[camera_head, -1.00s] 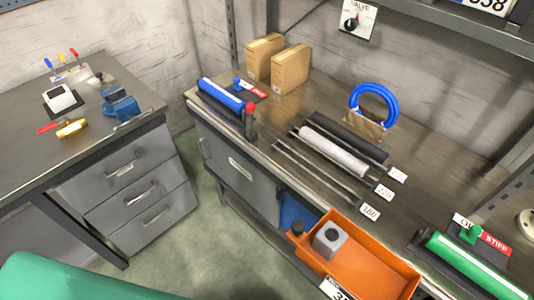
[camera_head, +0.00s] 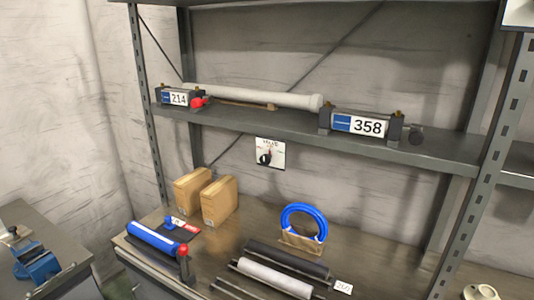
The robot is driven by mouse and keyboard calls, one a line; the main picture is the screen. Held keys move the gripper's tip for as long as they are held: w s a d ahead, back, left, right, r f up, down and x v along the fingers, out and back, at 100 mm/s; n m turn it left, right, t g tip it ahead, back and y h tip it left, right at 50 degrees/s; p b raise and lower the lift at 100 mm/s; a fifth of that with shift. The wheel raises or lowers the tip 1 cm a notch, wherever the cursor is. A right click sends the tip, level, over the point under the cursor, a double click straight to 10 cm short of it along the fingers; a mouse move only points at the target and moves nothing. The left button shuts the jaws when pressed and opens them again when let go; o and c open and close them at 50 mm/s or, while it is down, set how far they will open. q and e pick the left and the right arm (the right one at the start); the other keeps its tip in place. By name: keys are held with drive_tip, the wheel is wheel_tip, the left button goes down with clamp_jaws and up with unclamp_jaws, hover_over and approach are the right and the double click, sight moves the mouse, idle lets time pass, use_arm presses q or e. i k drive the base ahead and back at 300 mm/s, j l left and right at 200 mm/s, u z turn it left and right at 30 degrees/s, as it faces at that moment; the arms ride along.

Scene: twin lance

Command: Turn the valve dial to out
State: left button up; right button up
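The valve dial (camera_head: 264,158) is a black round knob on a white square plate (camera_head: 278,155) headed "VALVE". The plate hangs on the back wall just below the shelf, above the bench. A small red mark shows at the upper part of the dial. The position words on the plate are too small to read, so I cannot tell which one the dial points to. Neither of my grippers is in view.
The shelf (camera_head: 300,128) above holds a grey tube (camera_head: 250,95) and units labelled 214 (camera_head: 179,99) and 358 (camera_head: 366,126). On the bench stand two cardboard boxes (camera_head: 219,201), a blue ring (camera_head: 304,222), a blue cylinder (camera_head: 155,239) and rods. The wall around the plate is clear.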

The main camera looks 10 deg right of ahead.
sight(265, 159)
drive_tip(key=k+z, duration=0.3)
drive_tip(key=z, duration=0.2)
drive_tip(key=k+l+z, duration=0.2)
drive_tip(key=z, duration=0.3)
drive_tip(key=k+l, duration=0.05)
drive_tip(key=k, duration=0.05)
